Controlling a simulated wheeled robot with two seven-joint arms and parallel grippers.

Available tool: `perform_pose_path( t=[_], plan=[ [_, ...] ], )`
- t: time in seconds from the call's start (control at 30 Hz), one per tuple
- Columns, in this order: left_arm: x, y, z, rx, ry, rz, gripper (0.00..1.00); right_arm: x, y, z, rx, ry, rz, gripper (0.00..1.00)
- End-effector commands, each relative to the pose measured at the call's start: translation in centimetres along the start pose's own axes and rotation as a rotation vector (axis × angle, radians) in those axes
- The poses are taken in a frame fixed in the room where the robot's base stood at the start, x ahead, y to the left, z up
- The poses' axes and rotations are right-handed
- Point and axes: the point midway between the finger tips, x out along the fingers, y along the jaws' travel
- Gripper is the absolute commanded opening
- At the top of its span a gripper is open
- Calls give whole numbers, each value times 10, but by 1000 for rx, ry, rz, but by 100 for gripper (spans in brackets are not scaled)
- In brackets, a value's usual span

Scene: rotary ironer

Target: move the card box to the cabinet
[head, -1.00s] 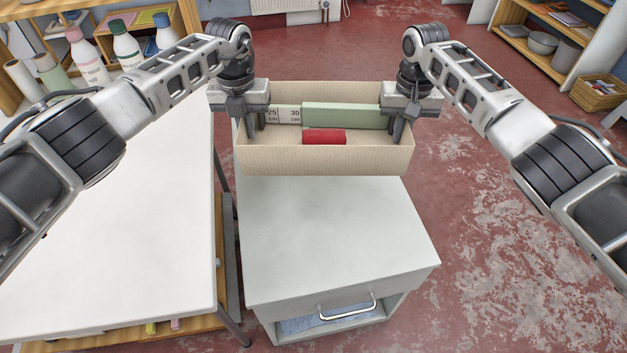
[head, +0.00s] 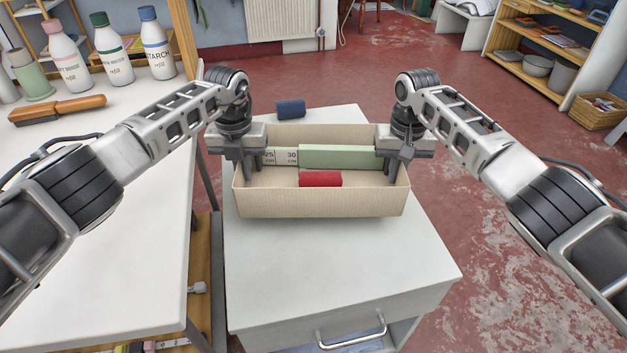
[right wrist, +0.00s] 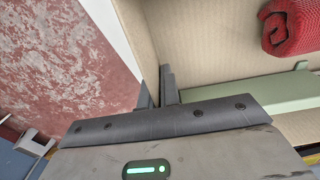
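The card box (head: 320,204) is a long, open, beige tray over the white-grey cabinet (head: 340,265), level. I cannot tell whether its bottom touches the top. Inside lie a red roll (head: 320,179), a green block (head: 337,157) and a white piece marked with numbers (head: 280,156). My left gripper (head: 250,168) is shut on the box's left end wall. My right gripper (head: 393,166) is shut on its right end wall; in the right wrist view its fingers (right wrist: 158,90) are on either side of the card wall, with the red roll (right wrist: 290,28) nearby.
A dark blue roll (head: 290,108) lies on the cabinet top behind the box. A white table (head: 100,200) with bottles (head: 112,48) and a wooden-handled brush (head: 58,108) stands at the left. The cabinet top before the box is clear. Shelves (head: 550,50) stand far right.

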Motion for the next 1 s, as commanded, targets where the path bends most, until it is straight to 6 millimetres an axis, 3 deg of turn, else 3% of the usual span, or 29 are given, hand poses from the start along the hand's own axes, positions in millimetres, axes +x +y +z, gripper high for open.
perform_pose_path(
  t=[0.27,0.77,0.87,1.0],
  plan=[
    [12,0,-1,4,2,0,0,11,1,-1,4,4,0,0],
    [52,-1,-1,4,2,0,0,52,1,-1,4,4,0,0],
    [48,0,-1,4,3,0,26,48,1,-1,4,3,1,26],
    [48,0,0,2,2,0,26,48,1,0,2,1,1,26]
  ],
)
